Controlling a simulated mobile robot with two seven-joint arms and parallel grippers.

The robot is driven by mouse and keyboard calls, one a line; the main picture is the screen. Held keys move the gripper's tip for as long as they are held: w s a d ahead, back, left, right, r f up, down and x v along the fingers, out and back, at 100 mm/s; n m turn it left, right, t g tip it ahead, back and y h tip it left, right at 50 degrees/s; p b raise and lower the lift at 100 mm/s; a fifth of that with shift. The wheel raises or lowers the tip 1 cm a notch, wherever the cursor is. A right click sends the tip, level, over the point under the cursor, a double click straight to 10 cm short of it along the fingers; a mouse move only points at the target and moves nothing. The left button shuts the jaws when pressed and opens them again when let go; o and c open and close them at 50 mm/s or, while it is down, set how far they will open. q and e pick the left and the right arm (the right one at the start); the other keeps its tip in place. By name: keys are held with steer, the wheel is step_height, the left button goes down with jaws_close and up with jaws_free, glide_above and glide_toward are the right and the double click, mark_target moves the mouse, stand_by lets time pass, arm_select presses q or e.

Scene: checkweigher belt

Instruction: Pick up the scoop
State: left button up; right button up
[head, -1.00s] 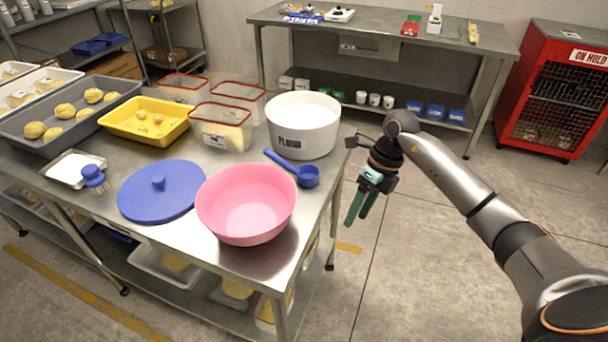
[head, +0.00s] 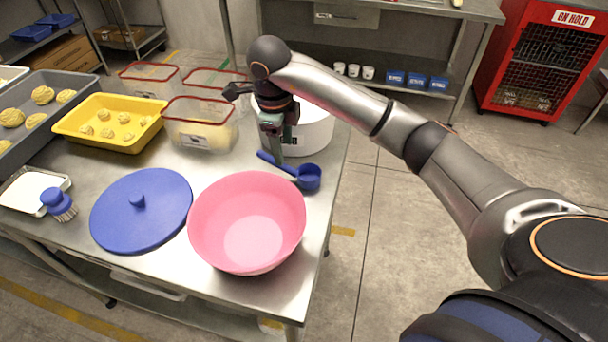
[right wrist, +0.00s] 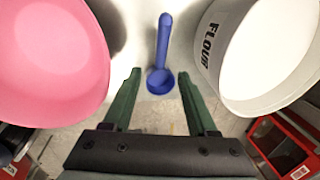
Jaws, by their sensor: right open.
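The blue scoop (head: 308,177) lies on the steel table between the pink bowl and the white flour tub. Part of its handle is behind my right gripper in the head view. My right gripper (head: 272,152) hangs above the handle, fingers pointing down. In the right wrist view the open green fingers (right wrist: 157,84) stand apart, with the scoop (right wrist: 163,50) between and beyond them, its bowl nearer to me and its handle pointing away. Nothing is held. My left gripper is not in view.
The pink bowl (head: 247,222) stands close in front of the scoop, and the flour tub (head: 318,128) close behind it. A blue lid (head: 141,210), a brush (head: 58,204), a yellow tray (head: 110,122) and clear containers (head: 200,126) are on the table. The table's right edge is near.

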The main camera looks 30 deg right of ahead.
steer(key=shift+w+d+f+p, duration=0.1)
steer(key=shift+w+f, duration=0.15)
steer(key=shift+f, duration=0.9)
steer(key=shift+w+f+p, duration=0.1)
steer(key=shift+w+f, duration=0.2)
steer(key=shift+f, duration=0.85)
steer(key=shift+w+d+f+p, duration=0.1)
steer(key=shift+w+f, duration=0.15)
steer(key=shift+f, duration=0.9)
jaws_close()
